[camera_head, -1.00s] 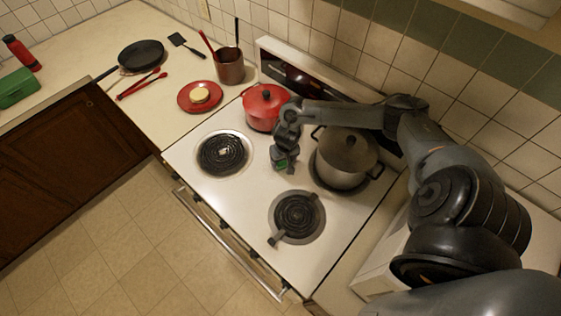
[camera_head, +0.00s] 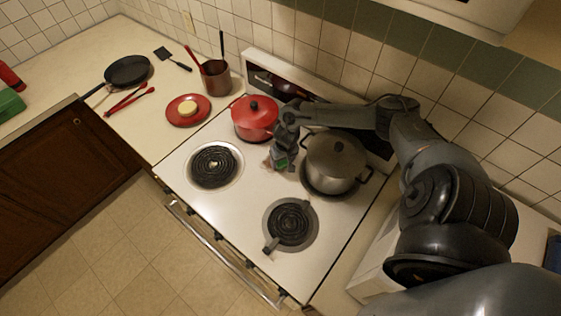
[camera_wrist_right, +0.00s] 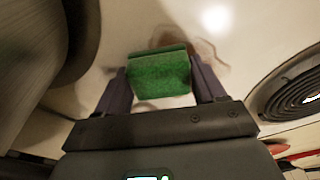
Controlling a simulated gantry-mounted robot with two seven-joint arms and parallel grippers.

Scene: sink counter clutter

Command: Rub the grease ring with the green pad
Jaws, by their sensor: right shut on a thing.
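The green pad (camera_wrist_right: 158,76) is gripped between the two fingers of my right gripper (camera_wrist_right: 160,88). The grease ring (camera_wrist_right: 203,50) is a faint brown, curved stain on the white stovetop, beside and beyond the pad's far edge in the right wrist view; the pad hides part of it. In the head view my right gripper (camera_head: 279,164) is low over the stovetop between the red pot and the grey pot, with a brownish smear just left of it. I cannot tell whether the pad touches the surface. My left gripper is not in view.
The grey lidded pot (camera_head: 335,163) stands close on the gripper's right, and the red pot (camera_head: 254,119) is just behind it on the left. Coil burners lie at left (camera_head: 214,166) and in front (camera_head: 290,223). A red plate (camera_head: 187,110) is on the counter.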

